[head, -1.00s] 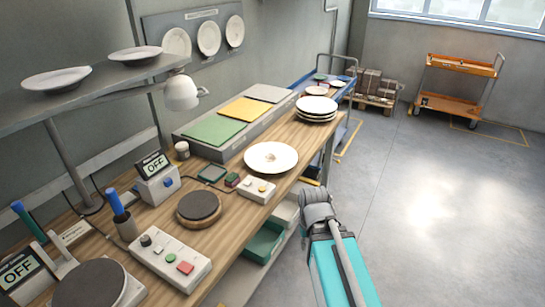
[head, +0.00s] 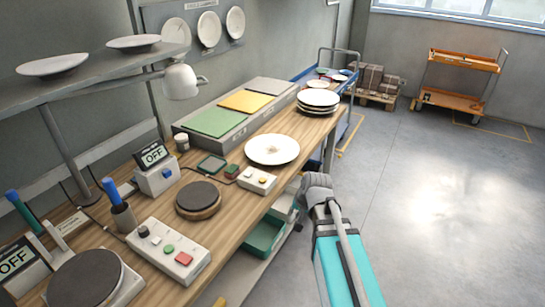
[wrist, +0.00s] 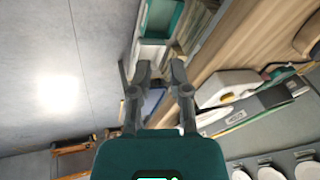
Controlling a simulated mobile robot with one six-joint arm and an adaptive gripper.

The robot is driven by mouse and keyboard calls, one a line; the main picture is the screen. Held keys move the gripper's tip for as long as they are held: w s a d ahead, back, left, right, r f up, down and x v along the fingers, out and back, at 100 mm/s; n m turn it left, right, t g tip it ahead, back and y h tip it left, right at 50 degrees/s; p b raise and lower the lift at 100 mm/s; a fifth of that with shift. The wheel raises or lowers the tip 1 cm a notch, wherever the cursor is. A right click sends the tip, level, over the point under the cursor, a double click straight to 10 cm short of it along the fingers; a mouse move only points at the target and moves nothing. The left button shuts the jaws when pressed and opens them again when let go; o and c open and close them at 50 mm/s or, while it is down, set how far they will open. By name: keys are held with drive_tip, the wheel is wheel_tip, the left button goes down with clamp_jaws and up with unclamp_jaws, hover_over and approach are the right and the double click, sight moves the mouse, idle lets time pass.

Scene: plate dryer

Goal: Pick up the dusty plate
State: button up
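I cannot pick out the smudged plate with certainty in the wrist view.
A stack of plates (head: 318,98) stands behind the smudged plate. Button boxes (head: 257,181) and a round dark disc (head: 198,199) sit in front. Coloured pads (head: 213,122) lie along the wall. A green bin (head: 264,237) sits below the bench.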

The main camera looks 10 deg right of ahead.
drive_tip(key=w+m+t+y+b, duration=0.2)
drive_tip(key=w+m+t+b, duration=0.25)
drive_tip(key=w, duration=0.75)
drive_tip(key=m+t+b, duration=0.2)
drive_tip(key=m+t, duration=0.3)
drive_tip(key=m, duration=0.2)
approach(281, 161)
drive_tip(key=shift+n+v, duration=0.25)
drive_tip(key=shift+v, duration=1.2)
drive_tip(key=shift+w+d, duration=0.1)
drive_tip(key=shift+w, duration=0.1)
drive_tip(key=shift+b+x, duration=1.55)
drive_tip(key=shift+x, duration=2.65)
drive_tip(key=shift+f, duration=0.15)
drive_tip(key=shift+b+x, duration=1.1)
drive_tip(key=shift+x, duration=1.4)
drive_tip(key=shift+f, duration=0.1)
